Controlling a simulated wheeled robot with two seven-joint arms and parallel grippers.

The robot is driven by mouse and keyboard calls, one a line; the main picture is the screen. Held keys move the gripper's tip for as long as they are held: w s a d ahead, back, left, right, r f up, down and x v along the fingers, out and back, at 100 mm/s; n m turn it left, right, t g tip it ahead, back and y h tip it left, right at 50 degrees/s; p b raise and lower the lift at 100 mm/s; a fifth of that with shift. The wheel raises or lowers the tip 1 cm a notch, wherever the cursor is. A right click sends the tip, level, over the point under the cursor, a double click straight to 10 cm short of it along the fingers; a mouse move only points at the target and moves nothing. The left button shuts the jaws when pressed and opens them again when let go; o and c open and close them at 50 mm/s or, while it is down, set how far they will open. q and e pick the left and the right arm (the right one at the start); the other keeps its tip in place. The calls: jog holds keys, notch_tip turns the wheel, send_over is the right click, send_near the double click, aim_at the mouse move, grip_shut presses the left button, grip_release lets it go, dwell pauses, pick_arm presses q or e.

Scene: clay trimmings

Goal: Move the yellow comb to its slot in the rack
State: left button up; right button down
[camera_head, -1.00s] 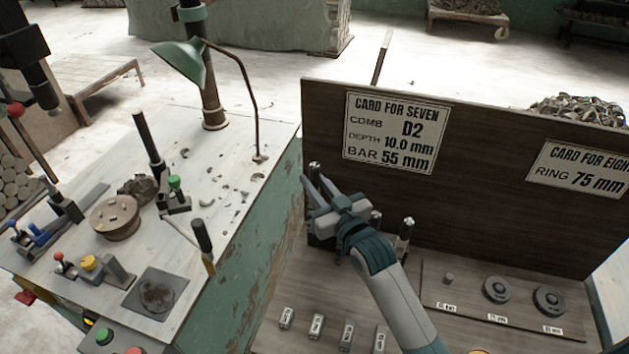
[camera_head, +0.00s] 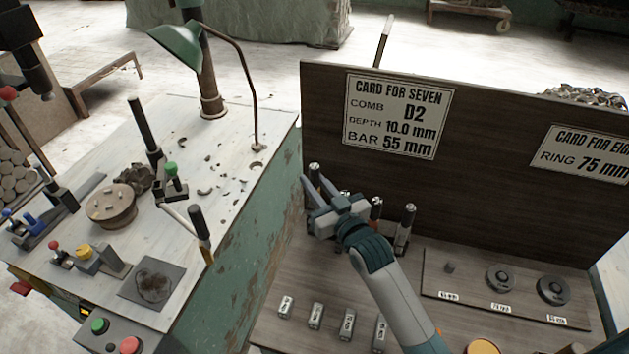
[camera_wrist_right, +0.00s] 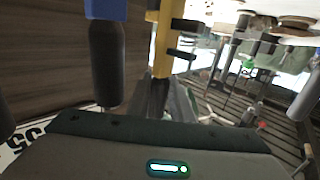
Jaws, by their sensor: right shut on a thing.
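My right gripper (camera_head: 314,189) is at the left end of the row of upright dark handles in front of the board. It is shut on the yellow comb, whose handle top (camera_head: 314,169) shows between the fingers. In the right wrist view the yellow comb (camera_wrist_right: 163,42) has a yellow body with dark side prongs, and its dark handle runs down between the fingers. The arm hides its lower end and most of the rack in the head view. I cannot tell whether it touches its slot. My left gripper is not in view.
Other dark handles (camera_head: 405,228) stand just right of the gripper. A blue-ended tool (camera_wrist_right: 107,62) stands close beside the yellow comb in the right wrist view. The dark board (camera_head: 490,150) rises behind. Several small labelled blocks (camera_head: 316,316) lie in front.

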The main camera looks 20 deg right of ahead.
jog(key=shift+f+b, duration=1.35)
jog(key=shift+f, duration=1.2)
jog(key=c, duration=1.5)
grip_release()
jog(key=shift+f, duration=0.15)
jog(key=shift+s, duration=0.15)
